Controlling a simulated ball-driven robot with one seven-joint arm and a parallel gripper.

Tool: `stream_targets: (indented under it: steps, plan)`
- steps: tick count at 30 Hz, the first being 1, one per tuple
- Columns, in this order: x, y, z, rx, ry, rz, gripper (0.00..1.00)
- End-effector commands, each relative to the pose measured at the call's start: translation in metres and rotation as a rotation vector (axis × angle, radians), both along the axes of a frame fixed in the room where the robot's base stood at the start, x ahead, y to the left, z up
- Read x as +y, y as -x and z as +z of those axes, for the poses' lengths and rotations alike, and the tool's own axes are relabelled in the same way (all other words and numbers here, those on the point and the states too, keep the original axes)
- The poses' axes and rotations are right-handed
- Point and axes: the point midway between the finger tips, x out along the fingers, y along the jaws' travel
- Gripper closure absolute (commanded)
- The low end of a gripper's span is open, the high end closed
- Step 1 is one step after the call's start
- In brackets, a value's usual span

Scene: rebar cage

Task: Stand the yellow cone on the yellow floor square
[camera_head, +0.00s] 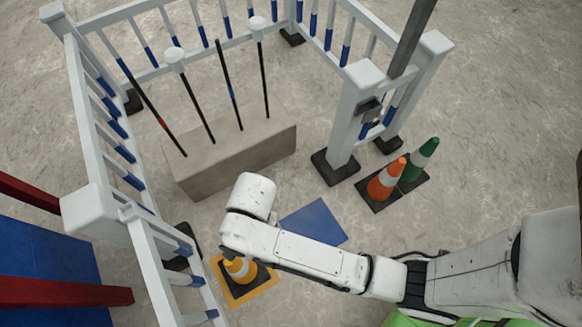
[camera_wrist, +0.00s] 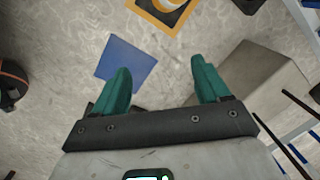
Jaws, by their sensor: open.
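The yellow cone (camera_head: 239,267), with a white band and a dark base, appears to stand upright on the yellow floor square (camera_head: 236,301). The square's yellow border shows around the cone's base. My arm partly covers the cone's top in the head view. In the wrist view, the yellow square (camera_wrist: 152,24) is at the top edge, with the cone on it cut off by the frame. My gripper (camera_wrist: 157,70) has two teal fingers spread wide, with nothing between them. It is apart from the cone. Its fingers cannot be made out in the head view.
A blue floor square (camera_head: 315,222) lies right of the yellow one. An orange cone (camera_head: 385,180) and a green cone (camera_head: 420,159) stand farther right. White railings (camera_head: 100,150) enclose a concrete block (camera_head: 235,160) with upright bars. Open floor lies at the right.

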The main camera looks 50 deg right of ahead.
Motion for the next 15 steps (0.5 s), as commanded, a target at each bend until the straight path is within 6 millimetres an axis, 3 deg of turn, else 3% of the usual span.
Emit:
stream_targets:
  steps: [1,6,15]
  plan:
    - [-0.018,0.008,0.003,-0.012,0.009,0.074,0.25]
    - [-0.069,0.034,0.017,-0.059,0.051,0.373,0.25]
    - [-0.144,0.089,0.048,-0.094,0.144,0.874,0.25]
